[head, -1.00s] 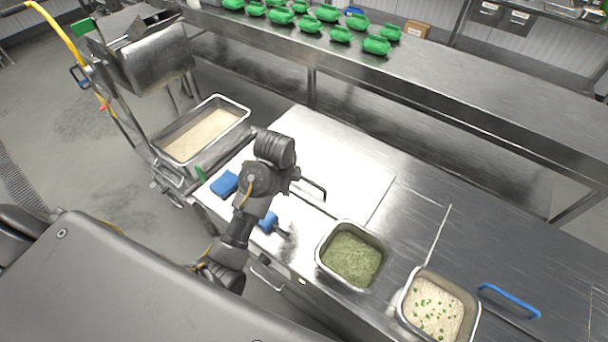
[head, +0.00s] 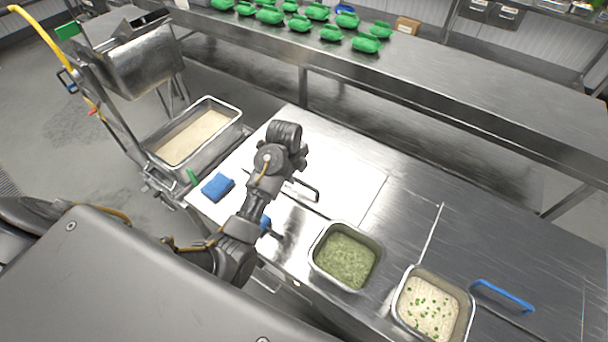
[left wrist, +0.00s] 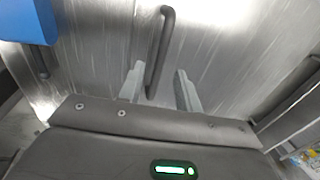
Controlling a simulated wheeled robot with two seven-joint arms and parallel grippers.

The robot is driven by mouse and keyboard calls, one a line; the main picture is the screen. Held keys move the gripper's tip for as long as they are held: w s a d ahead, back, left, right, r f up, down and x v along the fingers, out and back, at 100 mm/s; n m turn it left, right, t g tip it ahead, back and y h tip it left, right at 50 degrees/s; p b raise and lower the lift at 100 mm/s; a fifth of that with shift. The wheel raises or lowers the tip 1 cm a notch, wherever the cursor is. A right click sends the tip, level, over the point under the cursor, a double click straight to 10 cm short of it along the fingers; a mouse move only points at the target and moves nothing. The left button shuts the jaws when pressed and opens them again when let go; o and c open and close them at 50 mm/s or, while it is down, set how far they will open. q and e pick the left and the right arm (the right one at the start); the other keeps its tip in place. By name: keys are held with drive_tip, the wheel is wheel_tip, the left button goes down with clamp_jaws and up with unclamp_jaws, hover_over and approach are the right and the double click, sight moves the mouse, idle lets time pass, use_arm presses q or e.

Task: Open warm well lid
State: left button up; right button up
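The warm well lid (head: 352,178) is a flat, shiny metal panel set in the counter, and it looks closed. Its dark bar handle (head: 308,193) shows just right of my left arm in the head view. In the left wrist view the handle (left wrist: 162,45) runs away from me, its near end between the two grey fingertips of my left gripper (left wrist: 159,82). The fingers are apart, with a gap on both sides of the bar. In the head view my arm hides the fingertips. My right gripper is not in view.
A pan of green food (head: 345,259) and a pan of pale food with green bits (head: 432,307) sit right of the lid. A blue block (head: 217,186) lies to the left. A rice-coloured pan (head: 193,137) stands beyond. A blue handle (head: 503,295) is at right.

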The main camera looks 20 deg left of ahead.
use_arm(q)
drive_tip(key=shift+w+f, duration=0.15)
drive_tip(key=shift+f, duration=0.55)
drive_tip(key=shift+w+f, duration=0.1)
drive_tip(key=shift+f, duration=0.6)
drive_tip(key=shift+d, duration=0.1)
drive_tip(key=shift+c, duration=0.2)
clamp_jaws()
